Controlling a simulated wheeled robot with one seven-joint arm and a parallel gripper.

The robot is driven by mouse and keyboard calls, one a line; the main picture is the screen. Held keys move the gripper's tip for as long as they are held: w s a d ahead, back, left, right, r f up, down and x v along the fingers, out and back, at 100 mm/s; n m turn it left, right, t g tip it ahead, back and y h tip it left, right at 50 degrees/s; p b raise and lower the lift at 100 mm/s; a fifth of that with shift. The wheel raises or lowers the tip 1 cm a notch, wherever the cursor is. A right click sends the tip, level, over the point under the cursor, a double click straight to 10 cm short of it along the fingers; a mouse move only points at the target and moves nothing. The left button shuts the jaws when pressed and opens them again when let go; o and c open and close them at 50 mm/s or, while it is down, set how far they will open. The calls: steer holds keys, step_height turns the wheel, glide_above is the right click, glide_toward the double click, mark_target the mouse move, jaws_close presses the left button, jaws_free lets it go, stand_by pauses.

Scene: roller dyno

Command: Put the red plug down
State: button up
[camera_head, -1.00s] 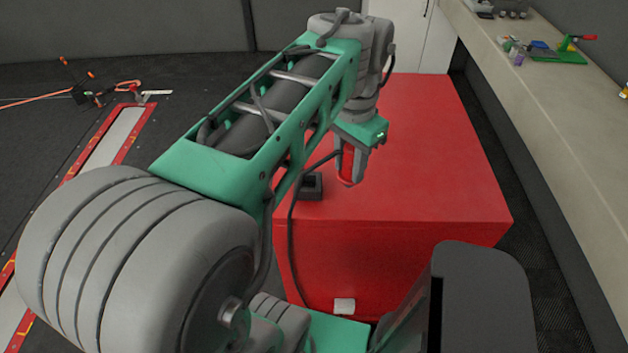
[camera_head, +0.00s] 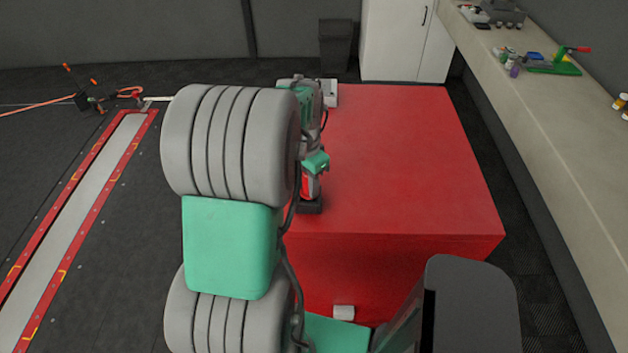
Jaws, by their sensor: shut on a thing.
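The red plug (camera_head: 307,187) shows as a small red patch below the green part of my wrist. My gripper (camera_head: 310,188) is shut on it, near the left edge of the red box top. A small dark block (camera_head: 311,206) sits on the box just below the plug in the picture. I cannot tell whether the plug touches the block or is above it. My arm hides much of the gripper and the left side of the box.
The red box (camera_head: 420,160) has a wide clear top to the right of my gripper. A grey object (camera_head: 330,93) is at its back left edge. A long bench (camera_head: 545,120) with tools runs along the right. A white cabinet (camera_head: 395,40) stands behind.

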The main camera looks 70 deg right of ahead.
steer(key=o, duration=1.1)
steer(key=shift+s, duration=0.1)
